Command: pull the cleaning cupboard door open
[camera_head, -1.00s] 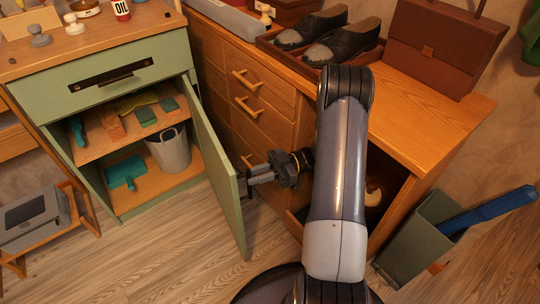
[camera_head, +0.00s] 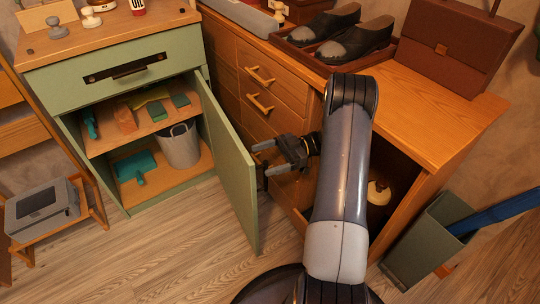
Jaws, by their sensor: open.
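The green cleaning cupboard (camera_head: 62,88) stands at the left with its door (camera_head: 229,166) swung wide open toward me. Inside, a shelf holds several cleaning items, among them a green sponge (camera_head: 181,100) and an orange block (camera_head: 125,119). Below stand a grey bucket (camera_head: 180,147) and a teal dustpan (camera_head: 137,167). My gripper (camera_head: 262,159) is open and empty, just right of the door's outer side. Its fingers point left toward the door's edge region. A dark handle shows partly near the lower finger; I cannot tell whether they touch.
A wooden drawer cabinet (camera_head: 282,78) stands close behind my gripper, with shoes (camera_head: 352,40) and a brown bag (camera_head: 440,48) on top. A green bin (camera_head: 431,240) stands at the right. A grey device (camera_head: 42,210) sits on a low rack at the left. Floor before the cupboard is clear.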

